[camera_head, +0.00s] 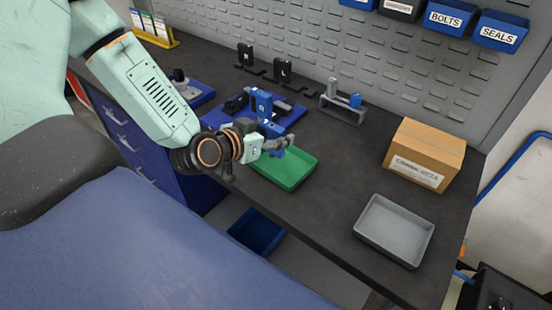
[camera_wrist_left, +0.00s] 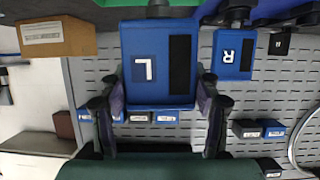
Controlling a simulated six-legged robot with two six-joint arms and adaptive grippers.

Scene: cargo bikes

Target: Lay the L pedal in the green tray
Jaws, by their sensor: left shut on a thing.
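The L pedal (camera_wrist_left: 146,65), a blue block with a white L and a black strip, is between the fingers of my left gripper (camera_wrist_left: 158,100) in the left wrist view. The gripper is shut on it. In the head view my left gripper (camera_head: 284,143) is above the far-left part of the green tray (camera_head: 292,172), whose visible floor is bare. The gripper largely hides the L pedal there. The blue R pedal (camera_head: 261,105) stands just behind the gripper; it also shows in the left wrist view (camera_wrist_left: 233,55). My right gripper is not in view.
A grey tray (camera_head: 395,230) and a cardboard box (camera_head: 424,154) stand to the right on the dark bench. A grey stand with a blue part (camera_head: 343,101) is behind the green tray. Black holders (camera_head: 282,71) stand near the pegboard. The bench between the trays is clear.

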